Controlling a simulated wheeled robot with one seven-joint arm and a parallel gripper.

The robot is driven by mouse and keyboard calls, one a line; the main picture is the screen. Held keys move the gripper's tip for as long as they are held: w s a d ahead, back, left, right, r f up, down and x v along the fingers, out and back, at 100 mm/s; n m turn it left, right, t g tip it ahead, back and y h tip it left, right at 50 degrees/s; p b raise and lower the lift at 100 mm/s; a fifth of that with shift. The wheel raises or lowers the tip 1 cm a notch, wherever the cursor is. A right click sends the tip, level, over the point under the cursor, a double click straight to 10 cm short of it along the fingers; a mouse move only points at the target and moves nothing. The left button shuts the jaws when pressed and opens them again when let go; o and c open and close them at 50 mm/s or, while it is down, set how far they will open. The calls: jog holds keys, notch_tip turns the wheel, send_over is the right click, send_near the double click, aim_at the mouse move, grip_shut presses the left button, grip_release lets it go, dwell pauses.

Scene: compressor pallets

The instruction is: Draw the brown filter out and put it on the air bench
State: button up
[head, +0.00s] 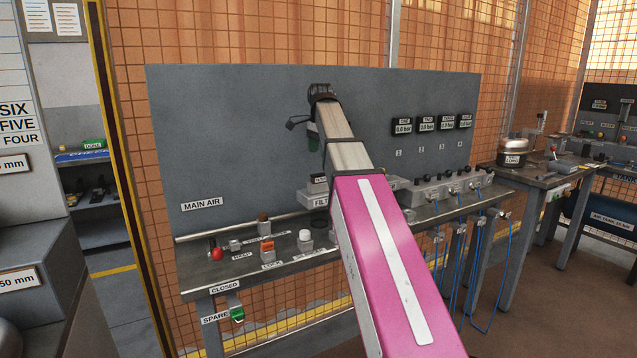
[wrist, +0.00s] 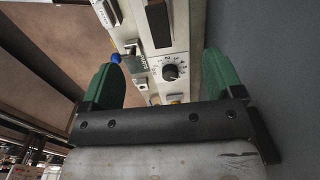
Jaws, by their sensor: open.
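My gripper (wrist: 163,57) is open, its two green fingers apart with nothing between them. In the head view it is at the far end of my arm, in front of the grey back panel and above the bench, with one green finger (head: 313,138) showing. Below it on the air bench (head: 195,286) is a grey unit (head: 318,199) labelled FILT..., partly hidden by my arm. No brown filter can be made out there. A small brown piece (head: 263,216) stands on the bench to the left; I cannot tell what it is. The wrist view shows a pale unit beyond the fingers.
The bench carries a red knob (head: 217,253), an orange block (head: 267,246) and a white-topped fitting (head: 305,236). Gauges (head: 402,126) are on the panel. Blue hoses (head: 459,280) hang at the right. A second table (head: 535,178) stands at the right.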

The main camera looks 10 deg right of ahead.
aim_at(319, 175)
jog(key=shift+w+f, duration=0.1)
jog(key=shift+f, duration=4.4)
grip_shut()
jog(key=shift+r, duration=0.2)
jog(key=shift+r, duration=2.85)
jog(key=shift+r, duration=0.25)
